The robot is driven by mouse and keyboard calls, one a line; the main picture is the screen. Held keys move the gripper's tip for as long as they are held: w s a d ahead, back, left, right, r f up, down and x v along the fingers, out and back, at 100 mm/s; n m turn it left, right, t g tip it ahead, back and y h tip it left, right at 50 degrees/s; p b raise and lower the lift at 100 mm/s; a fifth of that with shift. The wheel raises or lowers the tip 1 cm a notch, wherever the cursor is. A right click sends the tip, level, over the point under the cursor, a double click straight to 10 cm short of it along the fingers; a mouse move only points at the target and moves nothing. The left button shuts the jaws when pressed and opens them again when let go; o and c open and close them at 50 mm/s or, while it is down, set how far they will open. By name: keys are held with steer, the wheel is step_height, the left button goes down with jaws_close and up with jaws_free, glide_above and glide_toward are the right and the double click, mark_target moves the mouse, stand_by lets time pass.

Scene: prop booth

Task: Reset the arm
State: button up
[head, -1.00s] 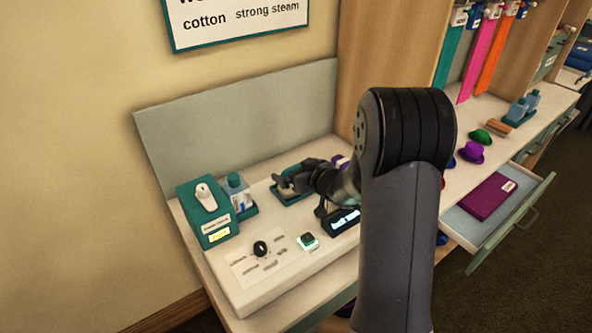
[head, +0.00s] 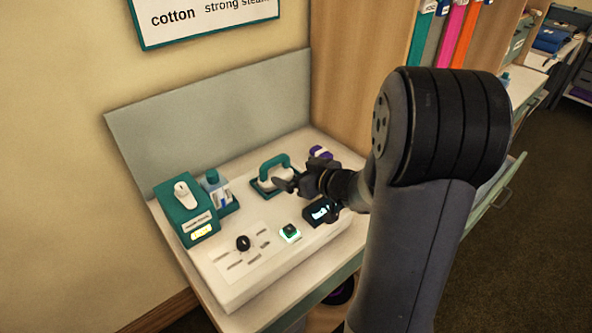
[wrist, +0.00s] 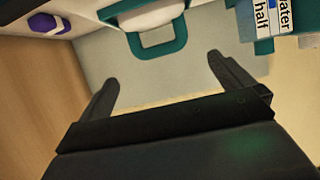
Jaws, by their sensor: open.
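My gripper (head: 284,187) is above the white counter unit, just in front of the teal-handled item (head: 275,172) and to its right in the head view. In the wrist view my gripper (wrist: 163,70) has its two dark fingers spread wide with nothing held between them. The teal handle (wrist: 157,48) shows beyond the fingertips, apart from them. My forearm covers the right part of the counter in the head view.
A teal box with a white switch (head: 187,211) and a bottle in a teal holder (head: 217,190) stand left. A black knob (head: 243,243), a lit green button (head: 290,232) and a dark display (head: 320,212) lie in front. A purple item (head: 320,153) stands behind.

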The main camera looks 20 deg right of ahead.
mark_target(277, 164)
steer(key=x, duration=0.8)
steer(key=shift+f, duration=0.1)
steer(key=shift+a, duration=0.1)
stand_by(0.3)
